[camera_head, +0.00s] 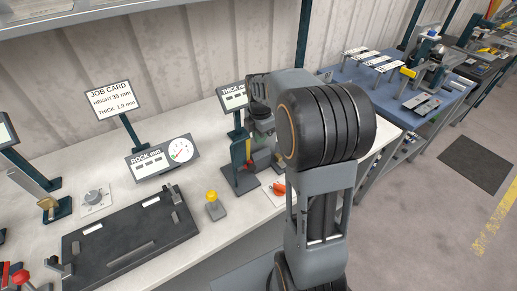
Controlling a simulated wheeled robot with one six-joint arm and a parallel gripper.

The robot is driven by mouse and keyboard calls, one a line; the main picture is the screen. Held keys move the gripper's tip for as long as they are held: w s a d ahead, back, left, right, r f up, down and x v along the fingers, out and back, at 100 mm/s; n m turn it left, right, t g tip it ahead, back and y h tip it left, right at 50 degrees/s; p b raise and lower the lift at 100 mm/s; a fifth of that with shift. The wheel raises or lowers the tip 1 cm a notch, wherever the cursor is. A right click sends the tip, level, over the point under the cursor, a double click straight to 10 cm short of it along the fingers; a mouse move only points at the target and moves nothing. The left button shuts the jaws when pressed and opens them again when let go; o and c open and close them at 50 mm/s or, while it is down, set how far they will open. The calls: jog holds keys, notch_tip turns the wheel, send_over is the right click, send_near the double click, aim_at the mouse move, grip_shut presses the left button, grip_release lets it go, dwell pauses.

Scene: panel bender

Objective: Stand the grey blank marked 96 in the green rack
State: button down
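My arm stands in the middle of the head view, and its wrist bends down toward the white bench. My gripper (262,138) is mostly hidden by my arm and a gauge stand, so its fingers cannot be made out. Several flat pale blanks or plates (383,64) lie on a blue-topped table (450,97) at the upper right. Their marks are too small to read, so I cannot tell which, if any, is the grey blank marked 96. I cannot pick out the green rack with certainty.
The white bench (228,215) carries a job card (113,99), a dial gauge (180,150), a black plate fixture (130,245), a yellow-knobbed button (212,197) and a dark green stand (240,178). Grey floor (420,210) is clear at the right, around a dark mat (475,163).

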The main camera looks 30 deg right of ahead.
jog(key=shift+r, duration=0.1)
dwell(0.3)
notch_tip(320, 180, up, 11)
jog(key=p, duration=0.8)
jog(key=shift+p, duration=0.4)
dwell(0.3)
